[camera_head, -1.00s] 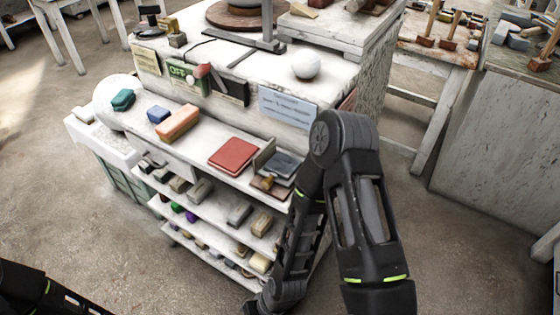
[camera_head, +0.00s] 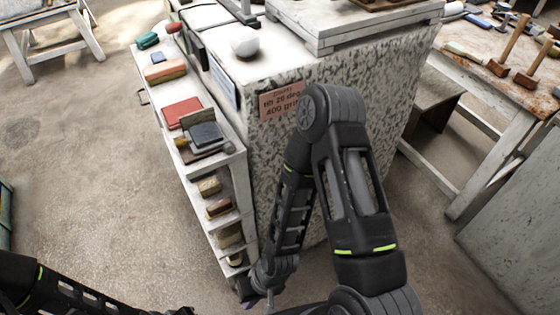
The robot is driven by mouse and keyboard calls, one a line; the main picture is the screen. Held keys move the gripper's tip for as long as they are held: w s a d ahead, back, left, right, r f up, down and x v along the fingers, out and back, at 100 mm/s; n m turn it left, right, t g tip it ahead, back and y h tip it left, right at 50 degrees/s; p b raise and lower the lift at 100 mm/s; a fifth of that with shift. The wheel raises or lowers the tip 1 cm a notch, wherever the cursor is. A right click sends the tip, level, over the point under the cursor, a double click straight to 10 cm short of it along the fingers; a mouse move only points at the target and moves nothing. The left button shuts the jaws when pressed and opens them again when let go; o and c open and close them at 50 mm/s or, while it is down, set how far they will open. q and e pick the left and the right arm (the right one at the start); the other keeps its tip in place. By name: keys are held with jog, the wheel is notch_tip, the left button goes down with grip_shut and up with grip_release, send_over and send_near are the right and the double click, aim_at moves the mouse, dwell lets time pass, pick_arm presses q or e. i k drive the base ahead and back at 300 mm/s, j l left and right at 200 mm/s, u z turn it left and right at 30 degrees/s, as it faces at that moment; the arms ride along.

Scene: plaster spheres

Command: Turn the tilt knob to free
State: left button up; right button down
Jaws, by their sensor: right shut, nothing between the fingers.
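I cannot make out the tilt knob in the current head view. The workbench's front face with its control panel is now seen almost edge-on. A pinkish sign (camera_head: 281,100) on the bench's speckled side seems to read "tilt 20 deg, 400 grit". A white sphere (camera_head: 244,41) rests on the bench top. My right arm stands in front of the speckled side. Only a small part of my right gripper (camera_head: 251,302) shows low at the bottom edge; it is shut and empty. My left arm enters at the lower left; its gripper is out of view.
A table with mallets (camera_head: 500,62) stands at right.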

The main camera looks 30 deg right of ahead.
aim_at(229, 148)
jog(key=k+l, duration=0.3)
jog(key=l, duration=0.15)
jog(key=k+l, duration=0.25)
jog(key=l, duration=0.25)
